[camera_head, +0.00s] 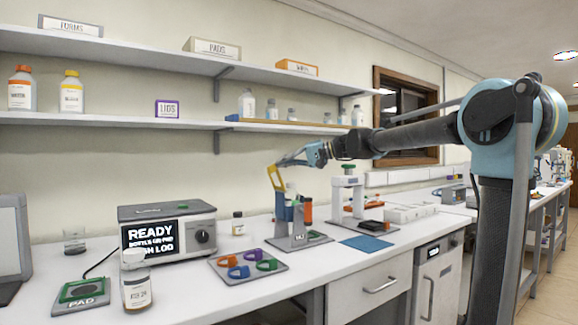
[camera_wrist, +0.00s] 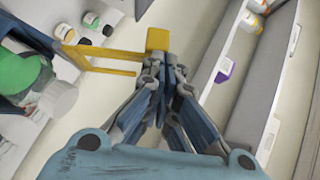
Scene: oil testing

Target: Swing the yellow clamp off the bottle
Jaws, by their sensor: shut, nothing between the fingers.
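The yellow clamp (camera_head: 276,178) is raised above a grey stand (camera_head: 299,241) with blue uprights. In the wrist view the clamp (camera_wrist: 112,53) is a yellow frame with two arms and a square end pad. My gripper (camera_head: 281,164) is at the clamp's upper end; in the wrist view its closed fingertips (camera_wrist: 166,68) are right beside the pad, with nothing between them. Whether they touch it I cannot tell. In the wrist view a clear round bottle top (camera_wrist: 59,98) shows beside a green part, apart from the clamp arms. The bottle's body is mostly hidden.
Left of the stand are a grey tray with coloured rings (camera_head: 248,282), a READY display box (camera_head: 168,232), a labelled bottle (camera_head: 136,287) and a green pad (camera_head: 80,293). A blue mat (camera_head: 367,243) and a white stand (camera_head: 347,200) are to the right. Shelves run above.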

